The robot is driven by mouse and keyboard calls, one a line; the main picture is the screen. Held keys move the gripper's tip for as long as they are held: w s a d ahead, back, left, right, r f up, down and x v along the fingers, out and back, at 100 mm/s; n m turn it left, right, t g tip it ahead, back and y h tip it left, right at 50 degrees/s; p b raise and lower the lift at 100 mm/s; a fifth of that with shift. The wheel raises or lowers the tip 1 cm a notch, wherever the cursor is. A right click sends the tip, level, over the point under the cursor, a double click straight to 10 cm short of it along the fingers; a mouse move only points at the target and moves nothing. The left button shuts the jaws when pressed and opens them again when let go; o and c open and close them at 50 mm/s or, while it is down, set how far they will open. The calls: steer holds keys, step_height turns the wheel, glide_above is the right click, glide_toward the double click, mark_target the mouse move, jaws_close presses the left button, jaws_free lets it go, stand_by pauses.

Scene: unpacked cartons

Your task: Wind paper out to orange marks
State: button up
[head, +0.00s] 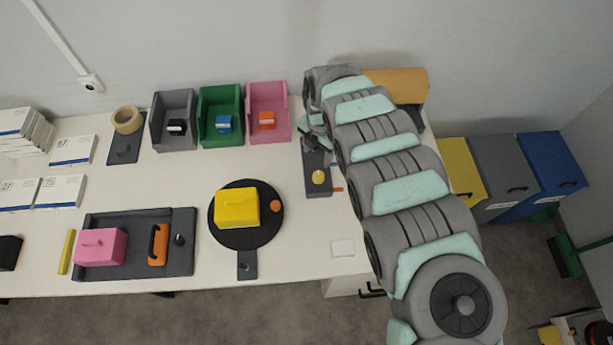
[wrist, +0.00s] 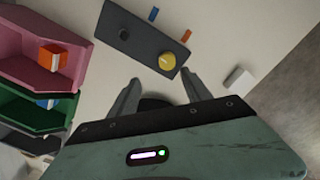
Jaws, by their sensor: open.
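A tan paper roll (head: 408,83) lies at the back right of the table, partly hidden behind my arm. A dark plate (head: 319,159) with a yellow knob (head: 318,177) lies left of my arm. The plate (wrist: 130,33) and knob (wrist: 167,61) also show in the wrist view. A small orange mark (wrist: 186,36) and a blue mark (wrist: 153,14) lie beside the plate's edge. No paper strip is visible by them. My gripper (wrist: 160,76) is open and empty, its fingers apart near the knob's side of the plate. In the head view its fingers are hard to make out.
Grey (head: 174,120), green (head: 221,116) and pink (head: 267,112) bins stand left of the plate. A black turntable (head: 225,240) carries a yellow block (head: 237,208). A small white block (head: 343,248) lies near the front edge. Tall coloured bins stand right of the table.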

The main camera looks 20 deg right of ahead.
mark_target(319, 175)
steer(key=f, duration=0.6)
steer(key=s+f, duration=0.1)
steer(key=f, duration=0.2)
steer(key=shift+d+f+b, duration=0.15)
steer(key=shift+f+b, duration=0.2)
steer(key=shift+d+f, duration=0.15)
steer(key=shift+f, duration=0.35)
jaws_close()
